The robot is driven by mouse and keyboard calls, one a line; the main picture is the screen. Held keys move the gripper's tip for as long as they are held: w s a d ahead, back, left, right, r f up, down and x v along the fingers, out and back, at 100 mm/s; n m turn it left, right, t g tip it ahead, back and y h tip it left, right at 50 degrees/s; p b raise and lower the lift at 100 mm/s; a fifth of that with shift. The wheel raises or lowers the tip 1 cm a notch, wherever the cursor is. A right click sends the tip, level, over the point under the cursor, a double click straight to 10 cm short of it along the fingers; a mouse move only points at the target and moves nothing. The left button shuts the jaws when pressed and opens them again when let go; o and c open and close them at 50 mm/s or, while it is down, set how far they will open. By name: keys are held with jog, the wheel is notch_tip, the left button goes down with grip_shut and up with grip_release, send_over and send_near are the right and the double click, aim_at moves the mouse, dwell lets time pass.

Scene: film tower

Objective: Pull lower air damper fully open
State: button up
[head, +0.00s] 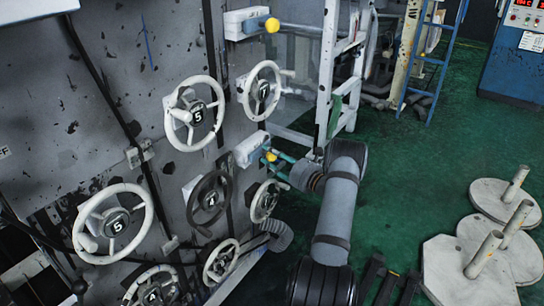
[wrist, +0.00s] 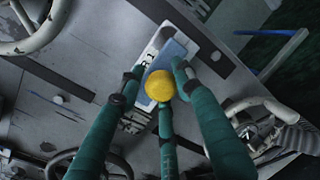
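The lower air damper (head: 249,148) is a white box on the grey panel, with a yellow ball knob (head: 271,157) at its right end. In the wrist view, the damper's white and blue housing (wrist: 188,45) lies behind the yellow knob (wrist: 159,86). My gripper (head: 279,160) reaches the knob from the right. In the wrist view, the green fingers of my gripper (wrist: 159,80) are spread around the knob, with gaps at left and right. I cannot tell whether the lower finger touches it. The knob's stem is hidden.
A similar upper damper (head: 244,22) with a yellow knob sits above. Several handwheels, such as the white one numbered 7 (head: 262,90) and the dark one (head: 209,203), crowd the panel nearby. A white frame (head: 327,75) stands behind my arm.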

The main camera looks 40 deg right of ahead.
jog(key=shift+r, duration=0.1)
grip_shut()
jog(key=shift+d, duration=0.1)
dwell(0.3)
